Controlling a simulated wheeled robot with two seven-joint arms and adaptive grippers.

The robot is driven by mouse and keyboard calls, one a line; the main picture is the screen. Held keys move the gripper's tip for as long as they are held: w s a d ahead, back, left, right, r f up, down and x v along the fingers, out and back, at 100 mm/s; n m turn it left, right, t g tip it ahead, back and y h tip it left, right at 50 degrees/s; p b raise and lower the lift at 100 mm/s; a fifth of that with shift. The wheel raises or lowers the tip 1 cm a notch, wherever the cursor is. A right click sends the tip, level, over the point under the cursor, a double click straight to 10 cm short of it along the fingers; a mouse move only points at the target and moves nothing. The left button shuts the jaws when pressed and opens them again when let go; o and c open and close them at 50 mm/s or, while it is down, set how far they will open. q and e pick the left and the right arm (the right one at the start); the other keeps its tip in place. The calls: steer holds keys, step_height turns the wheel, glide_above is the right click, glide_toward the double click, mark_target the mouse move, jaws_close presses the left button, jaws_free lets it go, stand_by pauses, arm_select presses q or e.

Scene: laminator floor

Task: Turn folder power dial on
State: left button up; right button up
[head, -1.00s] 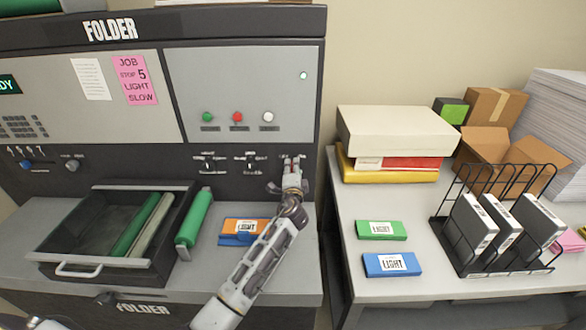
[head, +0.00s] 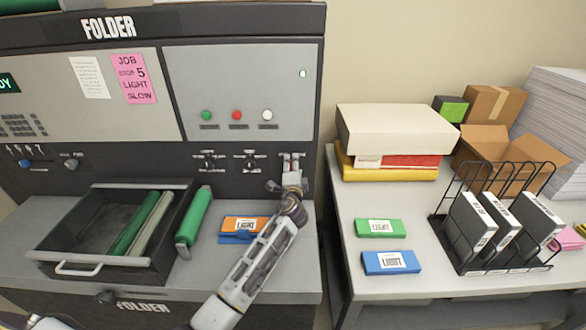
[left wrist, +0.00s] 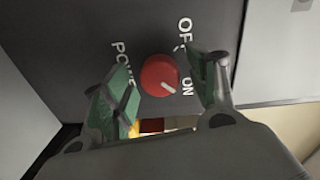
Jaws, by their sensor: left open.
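The folder (head: 185,95) is the grey and black machine on the left of the head view. Its power dial (left wrist: 157,72) is a red knob in the left wrist view, lettered POWER, OFF and ON. The knob's white line points to the lower right of that view, toward the ON side. My left gripper (head: 291,182) is at the right end of the folder's control row. It is open, with one finger on each side of the dial and a visible gap to it. In the head view the gripper hides most of the dial. My right gripper is not in view.
Two black knobs (head: 249,162) sit just left of my gripper. Below are an open tray (head: 62,269), a green roller (head: 193,217) and an orange-blue box (head: 241,228). The side table (head: 345,285) on the right holds boxes and a wire rack (head: 440,235).

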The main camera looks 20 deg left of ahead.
arm_select(q)
steer(key=v, duration=1.2)
stand_by(0.4)
stand_by(0.6)
